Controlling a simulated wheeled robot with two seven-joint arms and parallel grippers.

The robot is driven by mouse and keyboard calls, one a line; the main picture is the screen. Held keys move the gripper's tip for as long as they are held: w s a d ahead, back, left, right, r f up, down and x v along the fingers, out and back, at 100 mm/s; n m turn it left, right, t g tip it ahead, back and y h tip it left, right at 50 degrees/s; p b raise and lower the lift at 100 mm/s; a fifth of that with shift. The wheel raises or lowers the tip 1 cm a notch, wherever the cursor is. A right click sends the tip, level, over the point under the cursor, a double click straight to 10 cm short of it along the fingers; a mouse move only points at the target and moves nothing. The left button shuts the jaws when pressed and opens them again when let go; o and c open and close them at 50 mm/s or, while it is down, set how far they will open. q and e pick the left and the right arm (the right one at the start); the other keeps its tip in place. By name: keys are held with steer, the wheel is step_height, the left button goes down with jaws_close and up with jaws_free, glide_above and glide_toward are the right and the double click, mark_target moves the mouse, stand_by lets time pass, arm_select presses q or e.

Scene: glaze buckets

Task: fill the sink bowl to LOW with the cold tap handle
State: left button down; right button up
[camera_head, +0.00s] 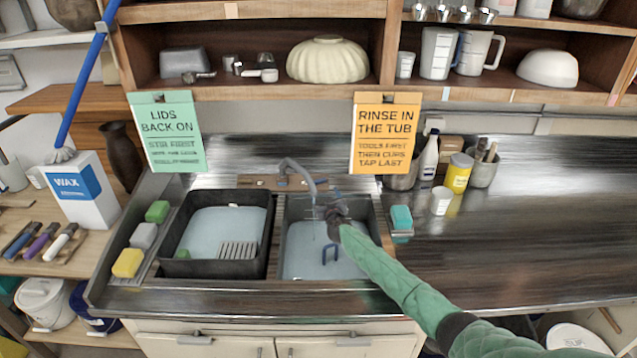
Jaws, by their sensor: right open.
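The sink bowl (300,262) is the right-hand basin of the metal counter, with pale blue in its lower part; I cannot read a LOW mark. A grey curved tap (296,167) stands at its back edge, its spout over the bowl. My right gripper (332,208) is open over the back right of the bowl, close to the spout end. The green-sleeved right arm covers the bowl's right side. I cannot make out the cold tap handle; it may be hidden by the gripper. A blue U-shaped thing (330,253) shows in the bowl. My left gripper is out of view.
A dark tub (180,268) with pale blue inside fills the left basin. Sponges (143,236) lie to its left, a teal sponge (401,217) right of the bowl. A yellow can (457,174) and white cup (441,200) stand further right. The right counter is mostly clear.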

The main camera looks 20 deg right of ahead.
mark_target(319, 182)
steer(key=w+b, duration=0.1)
steer(key=w, duration=0.1)
steer(key=w+b, duration=0.1)
steer(key=w, duration=0.2)
steer(key=shift+w+d, duration=0.2)
steer(key=shift+w, duration=0.1)
steer(key=shift+w+b, duration=0.35)
steer(key=shift+w, duration=0.7)
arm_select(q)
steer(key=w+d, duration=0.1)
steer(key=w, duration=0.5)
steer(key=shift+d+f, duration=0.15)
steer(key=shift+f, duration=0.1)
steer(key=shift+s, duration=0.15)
